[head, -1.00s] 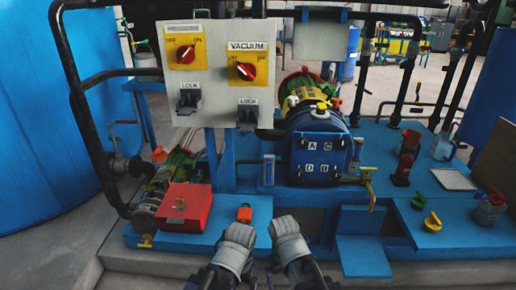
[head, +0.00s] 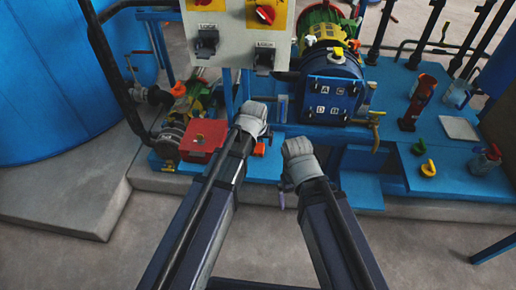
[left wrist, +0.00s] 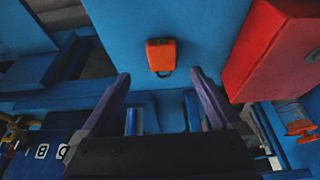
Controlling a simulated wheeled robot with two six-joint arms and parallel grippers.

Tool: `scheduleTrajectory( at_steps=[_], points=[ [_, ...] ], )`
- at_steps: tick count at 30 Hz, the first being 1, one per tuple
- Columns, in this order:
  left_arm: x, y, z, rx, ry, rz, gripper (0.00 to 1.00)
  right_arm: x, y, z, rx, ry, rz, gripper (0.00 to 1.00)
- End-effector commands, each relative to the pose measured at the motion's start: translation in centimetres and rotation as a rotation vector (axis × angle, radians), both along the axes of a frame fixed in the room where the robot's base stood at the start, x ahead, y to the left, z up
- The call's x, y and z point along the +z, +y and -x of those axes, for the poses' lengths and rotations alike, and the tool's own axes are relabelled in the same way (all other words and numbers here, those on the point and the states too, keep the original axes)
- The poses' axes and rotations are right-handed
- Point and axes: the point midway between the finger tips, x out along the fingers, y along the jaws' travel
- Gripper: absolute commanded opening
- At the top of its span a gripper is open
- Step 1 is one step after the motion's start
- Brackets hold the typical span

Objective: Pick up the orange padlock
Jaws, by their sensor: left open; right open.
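The orange padlock (head: 259,149) lies on the blue platform beside the red box, partly hidden by my left gripper in the head view. In the left wrist view the padlock (left wrist: 161,54) shows whole, with its dark shackle toward my fingers. My left gripper (head: 266,135) is open and empty. In the wrist view its fingers (left wrist: 161,78) spread to either side of the padlock's line, and the padlock appears just beyond the tips, not between them. My right gripper (head: 285,195) is open and empty, further right near the platform's front edge.
The red box (head: 203,140) stands close to the padlock; it also shows in the wrist view (left wrist: 270,50). The switch panel (head: 237,30) is above and behind. Yellow (head: 428,169) and green (head: 419,147) padlocks lie on the platform at right.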

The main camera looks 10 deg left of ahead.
Motion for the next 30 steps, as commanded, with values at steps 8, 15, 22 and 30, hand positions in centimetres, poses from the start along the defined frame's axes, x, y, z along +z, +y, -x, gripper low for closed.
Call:
scheduleTrajectory(
  at_steps=[8,15,22,30],
  points=[
    [-2.1,0.0,-0.7,0.000,0.001,0.000,0.97,-2.1,0.0,0.0,0.000,0.000,0.000,0.97],
    [-2.8,0.1,-0.8,0.000,0.002,0.000,0.97,-2.8,0.0,0.0,0.000,0.000,0.000,0.97],
    [-5.5,0.4,-1.4,0.000,0.002,0.000,0.97,-5.5,0.0,0.0,0.000,0.000,0.000,0.97],
    [-7.0,0.4,-2.2,0.000,0.001,0.000,0.97,-7.0,0.0,0.0,0.000,0.000,0.000,0.97]
  ],
)
